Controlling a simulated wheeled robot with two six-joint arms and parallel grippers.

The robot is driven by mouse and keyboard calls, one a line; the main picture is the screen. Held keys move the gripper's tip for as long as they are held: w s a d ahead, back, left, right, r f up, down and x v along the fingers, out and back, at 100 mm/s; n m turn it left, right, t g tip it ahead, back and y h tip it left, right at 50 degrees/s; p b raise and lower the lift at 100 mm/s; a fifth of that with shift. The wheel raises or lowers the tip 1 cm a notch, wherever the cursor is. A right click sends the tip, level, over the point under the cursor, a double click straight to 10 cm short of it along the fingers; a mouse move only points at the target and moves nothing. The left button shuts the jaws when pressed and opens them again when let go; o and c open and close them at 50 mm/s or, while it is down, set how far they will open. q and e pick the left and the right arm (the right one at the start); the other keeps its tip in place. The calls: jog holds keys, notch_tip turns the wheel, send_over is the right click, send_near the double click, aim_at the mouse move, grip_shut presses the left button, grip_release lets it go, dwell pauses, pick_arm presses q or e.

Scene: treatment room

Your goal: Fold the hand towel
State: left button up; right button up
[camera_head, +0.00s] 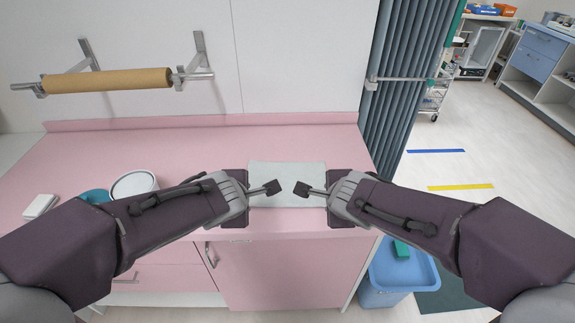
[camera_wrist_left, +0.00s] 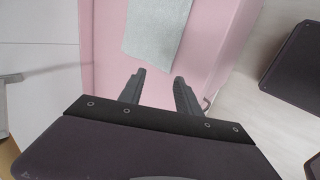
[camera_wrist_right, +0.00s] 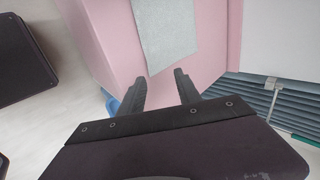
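The hand towel (camera_head: 287,175) is a pale grey-green rectangle lying flat on the pink counter (camera_head: 222,150). It also shows in the left wrist view (camera_wrist_left: 156,30) and the right wrist view (camera_wrist_right: 165,32). My left gripper (camera_head: 274,187) is above the towel's left part in the head view, and its fingers stand apart with nothing between them in the left wrist view (camera_wrist_left: 161,75). My right gripper (camera_head: 301,188) is above the towel's right part, its fingers likewise apart and empty in the right wrist view (camera_wrist_right: 166,76).
A white round container (camera_head: 134,184), a teal item (camera_head: 95,196) and a small white block (camera_head: 40,206) stand on the counter's left. A paper roll (camera_head: 107,80) hangs on the wall. A blue bin (camera_head: 380,289) stands at the lower right, below a blue-grey curtain (camera_head: 400,80).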

pick_arm(q)
jog(key=r, duration=0.1)
jog(key=r+p, duration=0.1)
jog(key=r, duration=0.1)
jog(key=shift+s, duration=0.3)
pick_arm(e)
jog(key=r, duration=0.3)
jog(key=shift+s, duration=0.3)
pick_arm(q)
jog(key=shift+w+f, duration=0.1)
jog(key=shift+w, duration=0.05)
pick_arm(e)
jog(key=shift+w+f, duration=0.1)
jog(key=shift+w, duration=0.05)
pick_arm(q)
jog(key=shift+p, duration=0.3)
